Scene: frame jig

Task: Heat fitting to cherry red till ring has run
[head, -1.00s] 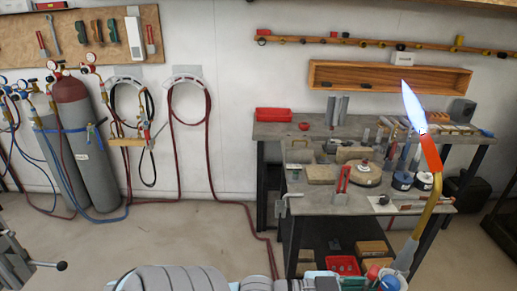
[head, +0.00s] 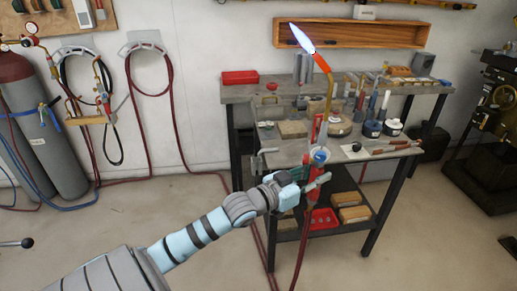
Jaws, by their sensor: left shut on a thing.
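My left gripper (head: 309,184) is shut on a lit torch (head: 330,98), around its handle below the red and blue valve knobs. The torch stands nearly upright, with a brass neck and a red-orange tip tilted up to the left. A pale blue-white flame (head: 302,39) burns from the tip, in front of the wall and wooden shelf. A red hose (head: 300,245) hangs below the handle. No fitting or ring can be made out in this view. My right gripper is not in view.
A two-level steel bench (head: 240,92) with tins, bottles and tools stands behind the torch. A red tray (head: 322,220) and boxes sit on its low shelf. Gas cylinders (head: 45,130) stand left. A dark machine (head: 495,125) stands right. Floor is clear at lower right.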

